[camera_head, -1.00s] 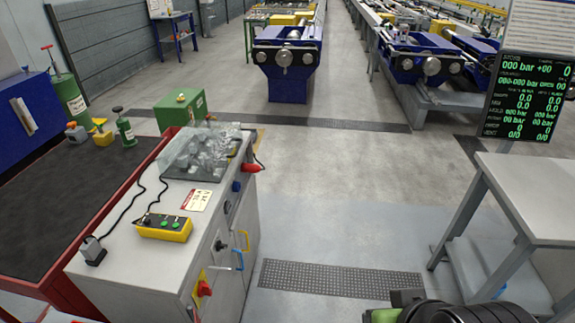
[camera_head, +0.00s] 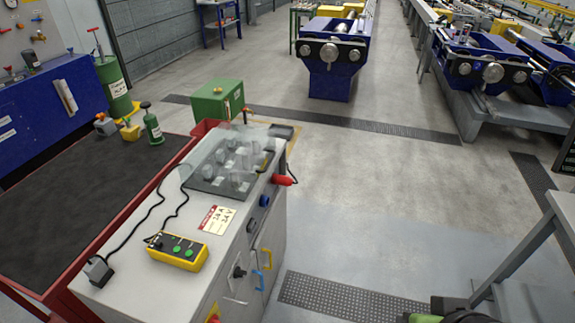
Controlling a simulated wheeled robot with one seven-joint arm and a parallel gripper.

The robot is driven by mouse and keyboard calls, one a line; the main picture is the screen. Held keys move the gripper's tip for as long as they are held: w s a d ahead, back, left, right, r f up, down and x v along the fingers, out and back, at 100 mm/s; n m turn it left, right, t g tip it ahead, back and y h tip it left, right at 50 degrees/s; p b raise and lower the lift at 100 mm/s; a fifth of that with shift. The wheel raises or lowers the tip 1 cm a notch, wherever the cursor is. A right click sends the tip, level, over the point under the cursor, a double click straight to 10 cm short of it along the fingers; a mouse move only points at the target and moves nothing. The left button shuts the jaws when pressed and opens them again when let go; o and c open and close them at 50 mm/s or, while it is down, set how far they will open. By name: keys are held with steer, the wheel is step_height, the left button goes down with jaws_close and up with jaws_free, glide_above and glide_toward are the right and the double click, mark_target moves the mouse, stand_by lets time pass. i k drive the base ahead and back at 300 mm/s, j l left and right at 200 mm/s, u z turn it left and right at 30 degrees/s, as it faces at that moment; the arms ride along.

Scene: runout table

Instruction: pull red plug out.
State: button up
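The red plug (camera_head: 283,180) sticks out of the right side of the grey cabinet (camera_head: 150,292), near its top back corner. It looks seated in the cabinet's side; its socket is hidden. A blue round fitting (camera_head: 265,200) is on the same side, nearer to me. Only a green and black part of my arm shows at the bottom right edge, well apart from the plug. My gripper's fingers are not in view.
A yellow button box (camera_head: 177,250) and a clear cover over grey parts (camera_head: 233,160) are on the cabinet. A red-edged bench (camera_head: 60,205) adjoins it on the left. A grey table (camera_head: 560,225) stands at right. Open floor (camera_head: 360,220) lies between.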

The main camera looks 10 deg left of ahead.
mark_target(285, 181)
steer(key=i, duration=3.85)
steer(key=z, duration=4.9)
